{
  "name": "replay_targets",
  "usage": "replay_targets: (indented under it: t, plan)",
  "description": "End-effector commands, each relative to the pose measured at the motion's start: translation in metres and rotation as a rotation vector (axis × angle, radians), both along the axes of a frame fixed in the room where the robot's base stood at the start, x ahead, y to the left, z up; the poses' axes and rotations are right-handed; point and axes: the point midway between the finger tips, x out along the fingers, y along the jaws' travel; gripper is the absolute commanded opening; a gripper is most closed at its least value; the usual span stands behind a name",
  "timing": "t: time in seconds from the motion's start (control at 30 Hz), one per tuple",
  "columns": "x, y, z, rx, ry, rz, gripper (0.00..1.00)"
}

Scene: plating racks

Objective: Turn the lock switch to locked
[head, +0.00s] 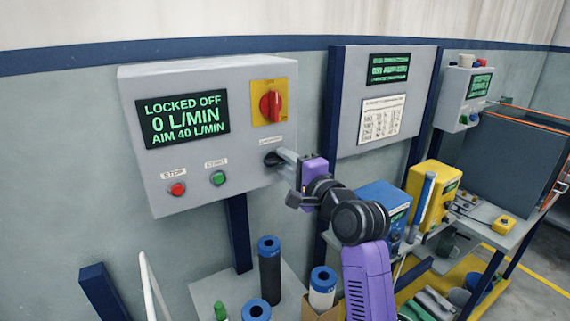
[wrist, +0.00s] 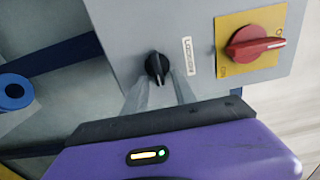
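The lock switch is a small black knob (head: 271,159) low on the right side of the grey control box's front; it also shows in the wrist view (wrist: 157,68), beside a printed label. The box's screen (head: 183,118) reads "LOCKED OFF", "0 L/MIN", "AIM 40 L/MIN". My gripper (head: 284,157) is right at the knob. In the wrist view its two pale grey fingers (wrist: 158,84) stand apart, one on each side of the knob, with narrow gaps showing. I cannot tell the knob's exact setting.
A red rotary switch on a yellow plate (head: 269,104) sits above the knob. A red button (head: 178,189) and a green button (head: 217,178) are to the left. Blue-capped cylinders (head: 269,265) stand below the box. A blue unit (head: 385,205) stands right of my arm.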

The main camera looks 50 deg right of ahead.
Motion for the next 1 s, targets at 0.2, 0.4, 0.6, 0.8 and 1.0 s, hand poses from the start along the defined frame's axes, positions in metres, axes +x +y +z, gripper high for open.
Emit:
replay_targets:
  t: [0.2,0.4,0.6,0.8,1.0]
  plan:
    - [-0.031,0.008,-0.003,-0.002,0.001,-0.002,0.33]
    - [-0.06,0.016,-0.002,-0.001,0.0,-0.002,0.33]
    - [-0.071,0.02,-0.002,0.002,0.002,-0.001,0.33]
    - [-0.072,0.02,-0.001,0.001,0.001,-0.001,0.33]
    - [-0.071,0.02,-0.001,0.0,0.001,-0.001,0.33]
